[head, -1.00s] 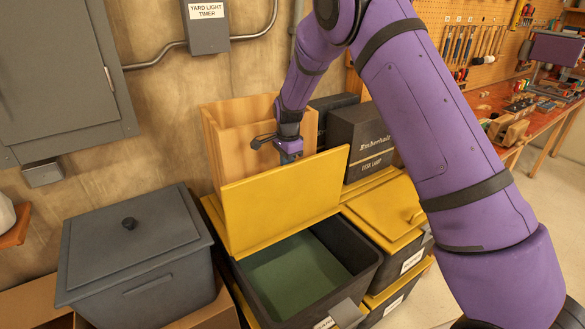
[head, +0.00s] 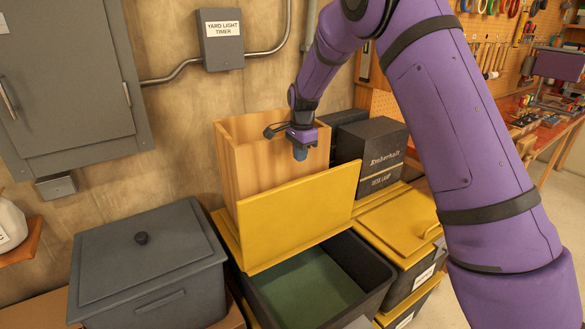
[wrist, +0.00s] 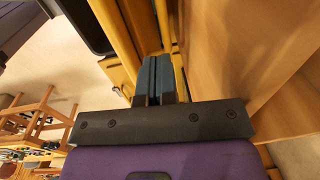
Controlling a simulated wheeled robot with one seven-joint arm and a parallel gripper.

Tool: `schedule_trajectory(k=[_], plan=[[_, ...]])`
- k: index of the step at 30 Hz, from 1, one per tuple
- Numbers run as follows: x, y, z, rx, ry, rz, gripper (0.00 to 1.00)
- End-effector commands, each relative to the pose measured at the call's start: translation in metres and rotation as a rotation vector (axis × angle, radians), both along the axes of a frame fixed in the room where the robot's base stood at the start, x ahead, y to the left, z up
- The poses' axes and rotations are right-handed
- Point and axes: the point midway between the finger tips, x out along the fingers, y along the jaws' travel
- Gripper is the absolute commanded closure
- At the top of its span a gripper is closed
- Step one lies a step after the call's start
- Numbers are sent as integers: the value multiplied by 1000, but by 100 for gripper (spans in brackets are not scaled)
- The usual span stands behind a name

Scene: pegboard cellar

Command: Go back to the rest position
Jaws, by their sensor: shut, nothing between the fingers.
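My gripper (head: 300,152) is above the raised yellow lid (head: 300,222) of an open dark bin (head: 367,262), in front of a tall wooden box. In the wrist view its two fingers (wrist: 154,80) are together with nothing between them. The yellow lid stands tilted up at the back of the bin, and the bin's green inside shows. My purple arm comes in from the right and hides part of the wall and bench.
The open wooden box (head: 228,165) stands right behind the lid. A black desk lamp box (head: 378,155) is to its right. A grey lidded bin (head: 150,270) stands at the left. A closed yellow-lidded bin (head: 395,222) is at the right.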

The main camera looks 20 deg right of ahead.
Motion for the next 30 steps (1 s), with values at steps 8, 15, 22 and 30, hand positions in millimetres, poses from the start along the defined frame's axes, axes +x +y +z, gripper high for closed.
schedule_trajectory(k=[8,15,22,30], plan=[[-5,-12,27,2,-5,8,100],[-46,-25,85,16,-51,136,100],[-107,-40,147,14,-116,318,100],[-189,-53,198,-18,-193,537,100]])
